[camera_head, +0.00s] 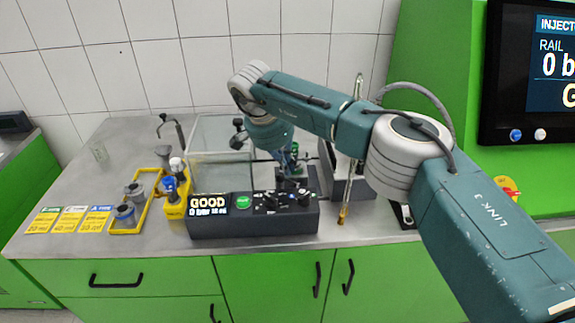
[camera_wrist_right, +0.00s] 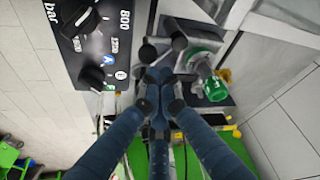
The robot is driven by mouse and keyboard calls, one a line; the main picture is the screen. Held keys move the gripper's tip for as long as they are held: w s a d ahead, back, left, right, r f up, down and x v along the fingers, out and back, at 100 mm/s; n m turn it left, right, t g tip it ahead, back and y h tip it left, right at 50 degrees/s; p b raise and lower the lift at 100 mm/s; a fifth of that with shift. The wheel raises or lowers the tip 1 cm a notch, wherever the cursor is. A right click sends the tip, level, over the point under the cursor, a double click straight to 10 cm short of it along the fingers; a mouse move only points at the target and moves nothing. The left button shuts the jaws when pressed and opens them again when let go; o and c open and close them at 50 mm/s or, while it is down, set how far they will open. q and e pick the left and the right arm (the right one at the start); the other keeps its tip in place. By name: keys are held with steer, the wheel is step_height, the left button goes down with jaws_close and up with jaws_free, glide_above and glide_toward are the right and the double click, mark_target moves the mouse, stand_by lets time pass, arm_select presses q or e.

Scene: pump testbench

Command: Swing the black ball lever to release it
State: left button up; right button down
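My right arm reaches in from the right over the bench in the head view, and its gripper (camera_head: 287,160) points down behind the control panel (camera_head: 255,222). My left gripper is not in view.
The control panel with knobs shows close by in the wrist view (camera_wrist_right: 95,30). A yellow tray (camera_head: 128,228) with grey and blue-topped cups stands left of it. A clear-walled enclosure (camera_head: 222,140) is behind. A thin upright rod (camera_head: 350,185) stands to the right.

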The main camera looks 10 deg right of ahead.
stand_by(0.4)
steer(key=p+v, duration=0.6)
steer(key=v, duration=0.4)
steer(key=shift+w+a, duration=0.25)
steer(key=shift+w, duration=0.05)
